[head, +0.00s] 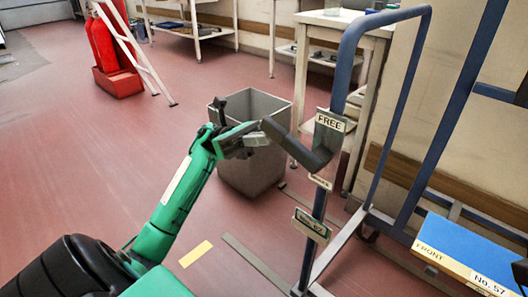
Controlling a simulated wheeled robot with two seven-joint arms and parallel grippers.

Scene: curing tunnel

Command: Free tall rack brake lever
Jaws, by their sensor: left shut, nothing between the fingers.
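The tall rack (343,75) is a blue tubular frame at the right. Its dark grey brake lever (290,141) sticks out to the left from the near post, with its end bent upward. A plate marked FREE (330,122) is on the post just above the lever's root. A smaller label (320,182), too small to read, is below it. My left gripper (258,134) is shut and empty, with its fingertips at the lever's outer end. I cannot tell whether they touch.
A grey bin (254,172) stands on the floor behind my left gripper. A blue box marked No. 57 (475,251) is at lower right. Red cylinders (104,45) and a white workbench (195,30) are at the back. The red floor at left is clear.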

